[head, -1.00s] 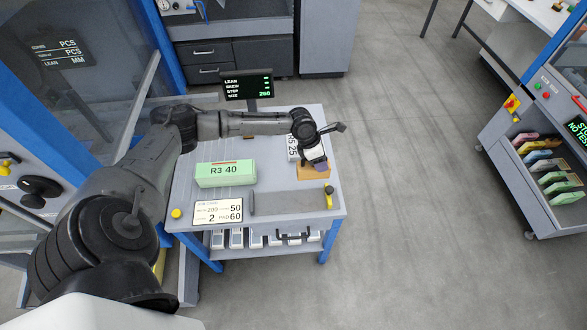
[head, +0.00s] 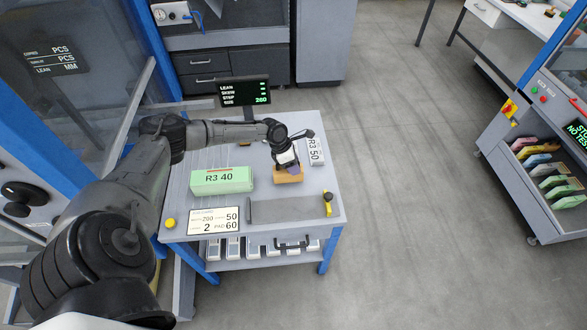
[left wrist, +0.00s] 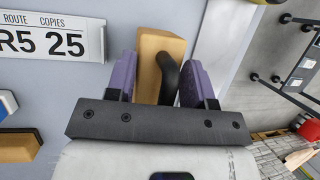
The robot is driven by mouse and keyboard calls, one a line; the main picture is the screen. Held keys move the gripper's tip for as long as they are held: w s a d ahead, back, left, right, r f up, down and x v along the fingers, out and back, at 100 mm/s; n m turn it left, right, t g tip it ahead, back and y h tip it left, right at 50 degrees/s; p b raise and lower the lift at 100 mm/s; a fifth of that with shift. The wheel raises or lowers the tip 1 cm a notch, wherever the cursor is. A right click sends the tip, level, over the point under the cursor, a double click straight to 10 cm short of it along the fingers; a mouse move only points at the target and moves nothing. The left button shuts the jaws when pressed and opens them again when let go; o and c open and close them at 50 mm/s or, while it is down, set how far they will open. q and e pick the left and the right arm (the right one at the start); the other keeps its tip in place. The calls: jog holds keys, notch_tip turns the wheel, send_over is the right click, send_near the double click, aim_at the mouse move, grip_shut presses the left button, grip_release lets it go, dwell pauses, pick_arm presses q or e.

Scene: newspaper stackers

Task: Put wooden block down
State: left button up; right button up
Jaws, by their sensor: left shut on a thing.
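The wooden block (head: 289,178) is at the right part of the grey table (head: 215,262), under my left gripper (head: 288,163). My right gripper is not in view.
A green bundle marked R3 40 (head: 222,181) lies left of the block. A white card (head: 315,150) lies behind it to the right. A dark grey strip (head: 285,208) with a yellow-ended part (head: 328,203) is in front. A small display (head: 244,93) stands at the back.

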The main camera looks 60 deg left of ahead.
pick_arm(q)
notch_tip(320, 180, down, 2)
dwell(0.4)
jog(key=o, duration=1.1)
jog(key=shift+f, duration=0.1)
